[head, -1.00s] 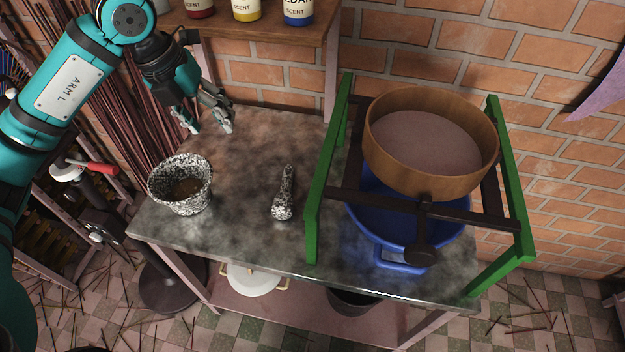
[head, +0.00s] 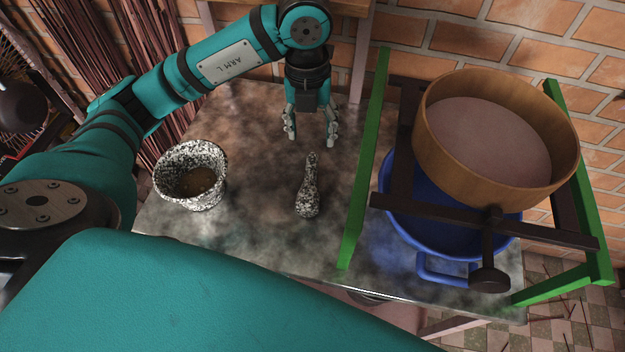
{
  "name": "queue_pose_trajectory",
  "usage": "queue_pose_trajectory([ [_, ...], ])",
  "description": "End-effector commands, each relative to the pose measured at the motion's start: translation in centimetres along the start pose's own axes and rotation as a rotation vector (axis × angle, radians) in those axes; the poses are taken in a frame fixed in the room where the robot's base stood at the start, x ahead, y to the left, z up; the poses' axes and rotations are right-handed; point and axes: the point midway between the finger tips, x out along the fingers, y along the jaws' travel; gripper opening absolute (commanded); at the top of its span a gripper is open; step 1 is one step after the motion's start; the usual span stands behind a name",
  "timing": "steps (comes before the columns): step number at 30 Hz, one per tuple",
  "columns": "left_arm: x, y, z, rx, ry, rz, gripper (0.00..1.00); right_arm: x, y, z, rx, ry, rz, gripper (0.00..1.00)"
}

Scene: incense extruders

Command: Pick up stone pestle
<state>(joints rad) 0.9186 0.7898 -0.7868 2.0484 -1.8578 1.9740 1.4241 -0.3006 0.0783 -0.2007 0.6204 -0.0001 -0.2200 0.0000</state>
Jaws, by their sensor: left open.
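The stone pestle (head: 308,190), speckled black and white, lies on the grey stone-topped table (head: 265,240), its narrow end toward the back. My left gripper (head: 311,138) is open and points down just behind and above the pestle's narrow end. Its two fingers are apart with nothing between them. I cannot tell its exact height above the table. My right gripper is not in view.
A speckled stone mortar (head: 207,197) with brown matter inside stands left of the pestle. A green-railed frame (head: 362,175) with a wooden sieve (head: 560,160) over a blue tub (head: 432,235) stands close on the right. A brick wall is behind.

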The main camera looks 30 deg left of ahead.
Motion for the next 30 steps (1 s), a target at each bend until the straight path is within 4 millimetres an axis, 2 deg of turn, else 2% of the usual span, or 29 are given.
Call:
queue_pose_trajectory([
  [3, 2.7, 0.1, -0.1, 0.0, 0.006, 0.004, 0.54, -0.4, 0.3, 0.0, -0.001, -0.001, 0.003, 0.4],
  [9, 6.8, 0.1, -0.1, 0.0, 0.004, 0.003, 0.54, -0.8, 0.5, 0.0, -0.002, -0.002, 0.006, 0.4],
  [13, 8.4, 0.1, 0.0, 0.001, 0.002, 0.001, 0.54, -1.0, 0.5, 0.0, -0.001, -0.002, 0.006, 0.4],
  [19, 9.6, 0.2, 0.0, 0.0, 0.001, 0.001, 0.54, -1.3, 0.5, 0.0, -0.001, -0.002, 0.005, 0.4],
  [27, 13.4, 0.7, 0.0, 0.001, 0.002, 0.001, 0.54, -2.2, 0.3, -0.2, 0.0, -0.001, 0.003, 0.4],
  [30, 14.1, 0.6, 0.0, 0.002, 0.0, 0.0, 0.54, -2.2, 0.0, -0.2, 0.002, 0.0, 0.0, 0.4],
])
